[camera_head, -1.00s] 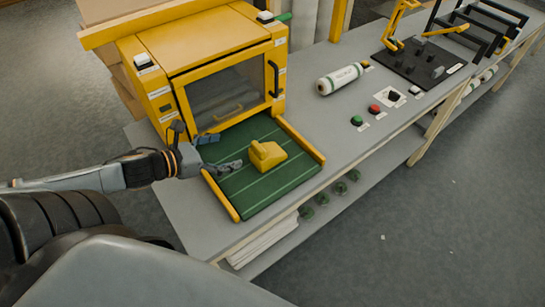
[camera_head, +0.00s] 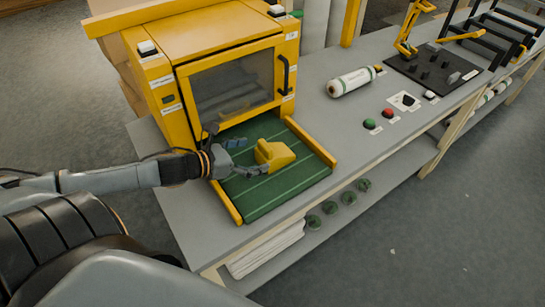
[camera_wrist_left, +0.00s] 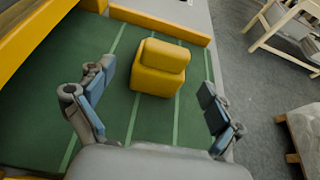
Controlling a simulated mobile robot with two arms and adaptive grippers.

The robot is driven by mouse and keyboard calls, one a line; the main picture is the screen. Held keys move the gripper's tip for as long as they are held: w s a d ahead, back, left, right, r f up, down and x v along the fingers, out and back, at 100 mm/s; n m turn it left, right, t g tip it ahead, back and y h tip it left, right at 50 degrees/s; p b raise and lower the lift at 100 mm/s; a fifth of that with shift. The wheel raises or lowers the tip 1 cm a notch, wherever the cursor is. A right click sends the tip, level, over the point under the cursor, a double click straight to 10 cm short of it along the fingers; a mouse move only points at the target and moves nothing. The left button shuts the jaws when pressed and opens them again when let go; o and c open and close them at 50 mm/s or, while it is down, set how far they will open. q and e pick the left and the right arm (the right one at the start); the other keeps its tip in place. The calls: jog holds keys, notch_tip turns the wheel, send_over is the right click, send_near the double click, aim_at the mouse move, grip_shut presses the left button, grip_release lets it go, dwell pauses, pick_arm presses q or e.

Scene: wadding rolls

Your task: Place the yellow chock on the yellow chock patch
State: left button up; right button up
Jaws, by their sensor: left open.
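The yellow chock (camera_head: 275,154) sits on the green striped mat in front of the yellow machine. My left gripper (camera_head: 249,157) is open at its left side, with the fingertips close to it. In the left wrist view the chock (camera_wrist_left: 160,68) stands ahead of the open left gripper (camera_wrist_left: 155,88), between the lines of the two fingers. The jaws hold nothing. Whether a fingertip touches the chock, I cannot tell. I cannot make out a yellow chock patch. My right gripper is not in view.
The green mat (camera_head: 287,194) has raised yellow edges. The yellow machine (camera_head: 215,70) with a window stands behind it. A white roll (camera_head: 351,81), green and red buttons (camera_head: 378,119) and a black board (camera_head: 432,68) are to the right on the grey table (camera_head: 335,125).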

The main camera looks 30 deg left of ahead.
aim_at(273, 153)
pick_arm(q)
jog(key=shift+f+x, duration=0.15)
jog(key=shift+x, duration=1.65)
jog(key=shift+f+x, duration=0.15)
jog(key=shift+x, duration=1.65)
jog(key=shift+s, duration=0.15)
jog(key=c, duration=1.9)
